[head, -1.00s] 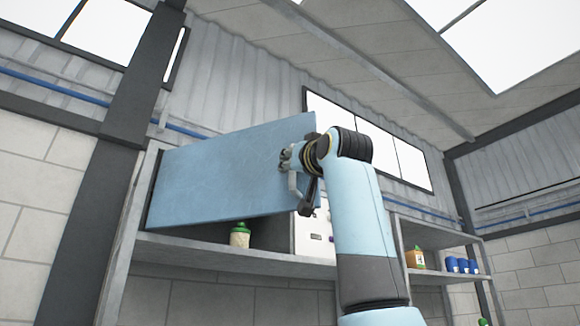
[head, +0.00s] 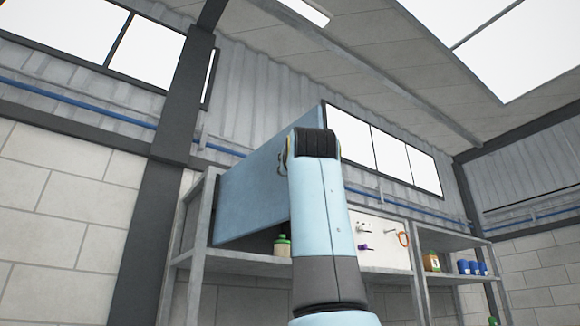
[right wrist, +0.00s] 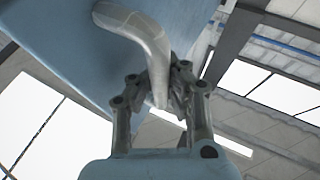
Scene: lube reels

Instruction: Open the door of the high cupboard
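The high cupboard's door is a plain light blue panel (head: 252,196) in the head view. It stands swung out from the grey shelf frame (head: 173,255), its right end nearer to me. In the right wrist view the door (right wrist: 55,35) fills the upper left. Its pale curved handle (right wrist: 130,25) runs down between the fingers of my right gripper (right wrist: 162,95), which look closed around it. In the head view my right arm hides most of that gripper and handle. My left gripper is not in view.
A green-capped bottle (head: 283,247) stands on the shelf under the door. A white panel with hung tools (head: 385,250) is to the right. Farther right a second shelf (head: 455,245) holds blue containers (head: 472,267) and a brown box (head: 431,262).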

